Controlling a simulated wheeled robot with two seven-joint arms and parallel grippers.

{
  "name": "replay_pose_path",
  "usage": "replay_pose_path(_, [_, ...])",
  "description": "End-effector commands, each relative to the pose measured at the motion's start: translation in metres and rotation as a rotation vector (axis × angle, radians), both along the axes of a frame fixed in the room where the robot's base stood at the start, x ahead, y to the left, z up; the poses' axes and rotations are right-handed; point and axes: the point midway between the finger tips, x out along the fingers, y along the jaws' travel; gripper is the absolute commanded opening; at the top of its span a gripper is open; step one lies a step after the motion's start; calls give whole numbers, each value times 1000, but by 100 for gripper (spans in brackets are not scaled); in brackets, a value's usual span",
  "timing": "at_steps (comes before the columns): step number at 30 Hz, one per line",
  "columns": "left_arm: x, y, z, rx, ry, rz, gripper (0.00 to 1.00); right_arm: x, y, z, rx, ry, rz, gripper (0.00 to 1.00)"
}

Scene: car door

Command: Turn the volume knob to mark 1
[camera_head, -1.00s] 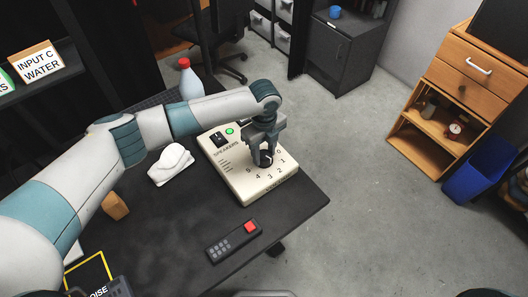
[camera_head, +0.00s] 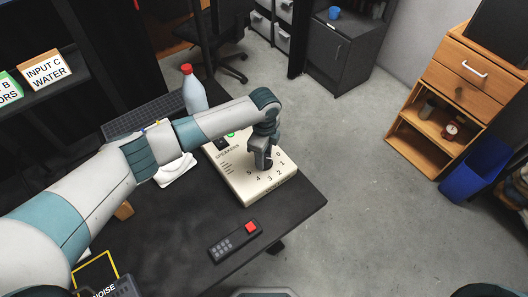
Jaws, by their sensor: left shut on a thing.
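The speaker panel (camera_head: 240,184) is a cream box lying on the dark table (camera_head: 185,228), with a dial marked by numbers. Marks 0, 1, 2, 3, 4 and 5 show around the volume knob (camera_head: 267,166), a small black knob mostly hidden by my left gripper. My left gripper (camera_head: 264,161) points down over the dial and is shut on the knob. The knob's pointer is hidden, so I cannot tell which mark it faces. A green light (camera_head: 231,134) is partly hidden behind my left arm. My right gripper is not in view.
A black remote with a red button (camera_head: 234,242) lies near the table's front edge. A white bottle with a red cap (camera_head: 193,92), a keyboard (camera_head: 145,118) and a white object (camera_head: 176,172) are beside or behind my left arm.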

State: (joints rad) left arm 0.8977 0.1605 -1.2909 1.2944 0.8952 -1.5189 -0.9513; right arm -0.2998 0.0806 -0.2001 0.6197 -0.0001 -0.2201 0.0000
Motion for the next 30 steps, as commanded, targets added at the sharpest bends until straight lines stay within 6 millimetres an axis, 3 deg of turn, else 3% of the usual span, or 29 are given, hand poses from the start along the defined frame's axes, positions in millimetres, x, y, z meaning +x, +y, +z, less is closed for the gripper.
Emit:
replay_pose_path(9, [0,-1,2,0,-1,151,17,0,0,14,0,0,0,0])
replay_pose_path(23, [1,0,1,-1,-2,175,17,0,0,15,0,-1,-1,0])
replay_pose_path(24, [1,0,1,-1,-2,175,42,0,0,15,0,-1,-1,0])
replay_pose_path(26, [1,0,1,-1,-2,175,56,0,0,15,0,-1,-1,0])
replay_pose_path(30, [0,0,1,0,-1,175,58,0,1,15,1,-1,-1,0])
